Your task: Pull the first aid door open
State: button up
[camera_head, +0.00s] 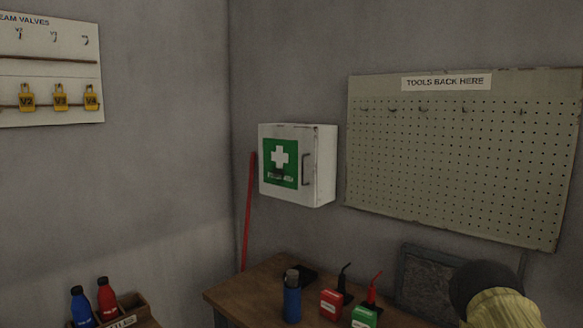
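The white first aid cabinet (322,165) hangs on the back wall near the room corner. Its front door (290,190) bears a green panel with a white cross and looks shut. A dark vertical handle (306,169) sits on the right side of the door. My gripper does not show in this view, so nothing of mine is seen touching the cabinet or the handle.
A pegboard (450,150) hangs to the right. A red pole (249,210) leans left of the cabinet. A black-and-yellowish shape (487,287) fills the lower right.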

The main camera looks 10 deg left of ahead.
aim_at(287, 154)
jog(key=u, duration=0.75)
jog(key=i, duration=0.6)
jog(key=z, duration=0.6)
